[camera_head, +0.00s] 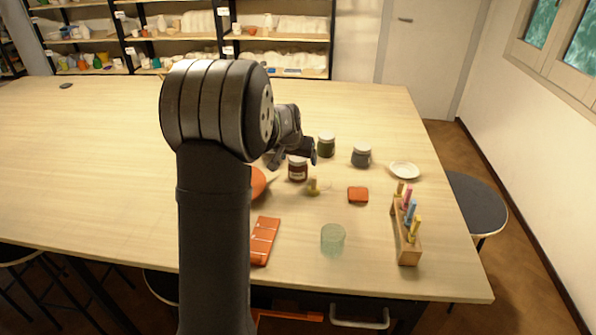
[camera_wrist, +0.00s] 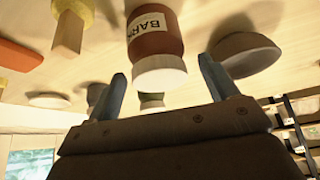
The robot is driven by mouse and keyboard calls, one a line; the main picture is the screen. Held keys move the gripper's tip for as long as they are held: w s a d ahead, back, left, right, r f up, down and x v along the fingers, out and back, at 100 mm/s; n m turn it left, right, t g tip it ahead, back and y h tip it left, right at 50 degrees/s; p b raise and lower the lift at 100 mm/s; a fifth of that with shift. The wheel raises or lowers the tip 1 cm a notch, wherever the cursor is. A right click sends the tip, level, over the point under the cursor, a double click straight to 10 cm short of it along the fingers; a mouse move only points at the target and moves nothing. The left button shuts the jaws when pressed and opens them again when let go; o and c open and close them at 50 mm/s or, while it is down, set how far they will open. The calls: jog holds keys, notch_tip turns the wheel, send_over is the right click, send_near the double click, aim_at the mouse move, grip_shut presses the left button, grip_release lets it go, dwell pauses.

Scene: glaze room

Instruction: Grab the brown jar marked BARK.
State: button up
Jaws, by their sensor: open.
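The brown jar marked BARK (camera_head: 297,173) stands on the table in the head view, partly covered by my gripper. The wrist view is upside down and shows the jar (camera_wrist: 155,38) with its white label reading "BAR", the rest cut off, and its pale lid. My gripper (camera_head: 293,158) is open at the jar's far side in the head view. In the wrist view the two blue-grey fingers of my gripper (camera_wrist: 162,69) are spread, one on each side of the jar's lid in the picture. No contact shows, and the jaws are not closed on it.
A green jar (camera_head: 326,147) and grey jar (camera_head: 361,157) stand behind and right of it. An orange bowl (camera_head: 259,183) is left, a yellowish brush-like piece (camera_head: 312,187) in front, an orange block (camera_head: 358,195) right. A glass (camera_head: 333,240) and wooden rack (camera_head: 409,249) stand nearer.

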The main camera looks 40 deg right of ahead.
jog(key=shift+x, duration=1.2)
jog(key=c, duration=1.2)
jog(key=shift+o, duration=0.2)
jog(key=shift+r, duration=0.15)
